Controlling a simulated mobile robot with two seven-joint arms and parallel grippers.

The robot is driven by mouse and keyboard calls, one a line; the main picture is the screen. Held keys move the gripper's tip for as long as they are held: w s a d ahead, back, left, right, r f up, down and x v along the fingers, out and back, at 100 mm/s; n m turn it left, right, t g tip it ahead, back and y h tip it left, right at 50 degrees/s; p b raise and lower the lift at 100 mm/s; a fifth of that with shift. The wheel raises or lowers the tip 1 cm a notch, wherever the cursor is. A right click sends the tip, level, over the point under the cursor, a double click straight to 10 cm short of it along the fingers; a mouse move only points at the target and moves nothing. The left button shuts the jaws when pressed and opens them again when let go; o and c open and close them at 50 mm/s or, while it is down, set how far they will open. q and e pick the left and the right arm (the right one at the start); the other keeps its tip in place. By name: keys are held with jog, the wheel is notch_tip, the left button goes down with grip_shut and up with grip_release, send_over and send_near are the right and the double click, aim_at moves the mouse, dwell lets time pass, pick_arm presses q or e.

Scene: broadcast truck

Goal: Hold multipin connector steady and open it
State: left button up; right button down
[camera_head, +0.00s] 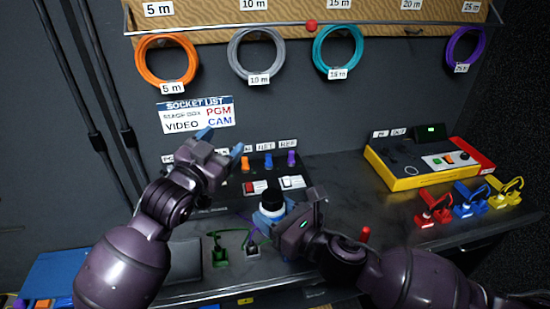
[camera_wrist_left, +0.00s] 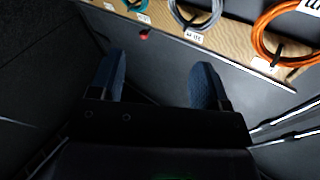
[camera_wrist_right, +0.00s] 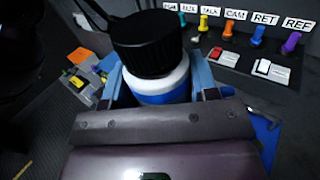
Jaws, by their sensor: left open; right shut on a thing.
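The multipin connector (camera_head: 272,198) stands upright on the desk, with a black cap, a white ring and a blue lower body. It also shows in the right wrist view (camera_wrist_right: 158,70), between the blue fingers. My right gripper (camera_head: 275,212) is shut on the connector's body below the black cap. My left gripper (camera_head: 222,143) is open and empty, raised above and to the left of the connector, in front of the wall. In the left wrist view its blue fingers (camera_wrist_left: 158,85) are spread apart with nothing between them. The connector's base is hidden by my right gripper.
Behind the connector is a labelled panel with coloured plugs (camera_head: 268,160) and switches (camera_head: 292,182). A yellow tester box (camera_head: 408,172) and red, blue and yellow clamps (camera_head: 470,197) stand at the right. A green cable plug (camera_head: 220,252) lies in front. Cable coils (camera_head: 256,74) hang above.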

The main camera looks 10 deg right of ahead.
pick_arm(q)
jog(key=s+d+r+m+g+h, duration=0.2)
jog(key=d+r+m+g, duration=0.2)
jog(key=d+r+m, duration=0.4)
jog(key=s+d+r+m+g+h, duration=0.1)
jog(key=d+r+m+g, duration=0.35)
jog(key=d, duration=0.55)
jog(key=m+g+y, duration=0.7)
jog(key=m+y, duration=0.6)
jog(key=m, duration=0.6)
send_over(275, 194)
jog(key=d, duration=0.1)
notch_tip(275, 194, down, 9)
jog(key=shift+w+f, duration=0.15)
jog(key=shift+f, duration=0.05)
jog(key=shift+s+a+m+g, duration=0.2)
jog(key=shift+a+m+g, duration=0.05)
jog(key=shift+m, duration=0.1)
jog(key=shift+a+m+y, duration=0.25)
jog(key=shift+m+y, duration=0.15)
jog(key=shift+m, duration=0.5)
jog(key=shift+f, duration=4)
